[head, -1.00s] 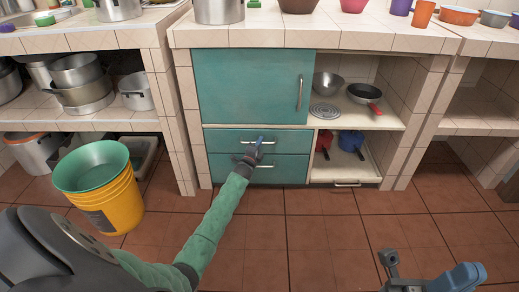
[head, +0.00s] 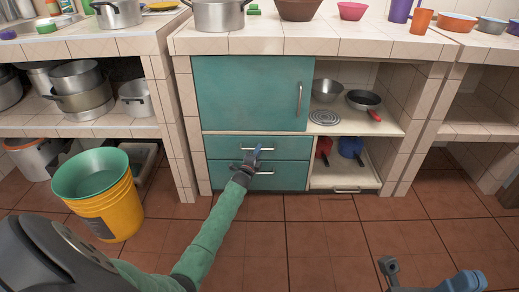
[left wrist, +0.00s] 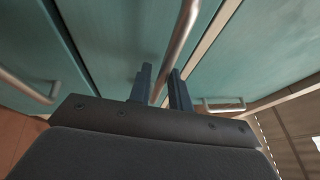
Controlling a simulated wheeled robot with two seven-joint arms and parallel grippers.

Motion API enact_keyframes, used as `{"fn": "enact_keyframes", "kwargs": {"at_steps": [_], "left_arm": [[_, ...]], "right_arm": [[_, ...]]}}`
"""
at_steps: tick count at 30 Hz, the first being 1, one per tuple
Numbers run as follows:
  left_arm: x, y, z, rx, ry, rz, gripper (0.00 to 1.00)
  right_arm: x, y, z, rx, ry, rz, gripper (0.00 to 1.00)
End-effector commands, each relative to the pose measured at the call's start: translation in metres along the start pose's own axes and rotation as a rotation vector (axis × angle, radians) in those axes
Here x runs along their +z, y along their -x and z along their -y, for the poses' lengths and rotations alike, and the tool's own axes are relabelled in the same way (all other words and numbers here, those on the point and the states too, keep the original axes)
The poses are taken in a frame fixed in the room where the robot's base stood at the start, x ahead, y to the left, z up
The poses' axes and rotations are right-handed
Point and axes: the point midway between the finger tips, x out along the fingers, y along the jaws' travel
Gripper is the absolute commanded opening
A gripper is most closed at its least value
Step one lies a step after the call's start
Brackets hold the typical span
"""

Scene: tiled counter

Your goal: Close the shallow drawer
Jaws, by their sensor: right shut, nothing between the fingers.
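A teal upper drawer (head: 225,145) sits under the teal cabinet door, above a second teal drawer (head: 222,178). I cannot tell how far either one stands out. My left gripper (head: 254,156) is in front of the upper drawer, by its metal handle (head: 268,149), and partly hides it. In the left wrist view the two dark fingers (left wrist: 160,88) are apart, with a metal bar handle (left wrist: 178,45) running between or just behind them. Contact is unclear. My right gripper (head: 430,278) is partly in view at the bottom right, away from the drawers, shut and empty.
A white pull-out tray (head: 330,180) with a handle (head: 347,190) and red and blue pans sits right of the drawers. A yellow bucket (head: 105,210) with a green rim stands on the floor at left. The tiled floor before the drawers is clear.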

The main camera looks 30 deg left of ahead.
Motion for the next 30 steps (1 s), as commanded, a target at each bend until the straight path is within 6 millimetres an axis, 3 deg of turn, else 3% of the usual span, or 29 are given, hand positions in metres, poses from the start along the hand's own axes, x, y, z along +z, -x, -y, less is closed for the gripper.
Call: {"fn": "enact_keyframes", "kwargs": {"at_steps": [6, 12, 30], "left_arm": [[-0.001, 0.033, 0.002, 0.001, 0.001, -0.001, 0.20], [0.000, 0.055, 0.001, 0.001, 0.001, 0.000, 0.20], [-0.001, 0.061, 0.001, -0.001, 0.001, -0.001, 0.20]], "right_arm": [[-0.001, -0.011, -0.001, 0.000, 0.011, -0.010, 0.00], [-0.001, -0.014, -0.003, -0.001, 0.028, -0.012, 0.00], [-0.002, -0.011, -0.004, -0.012, 0.030, -0.004, 0.00]]}}
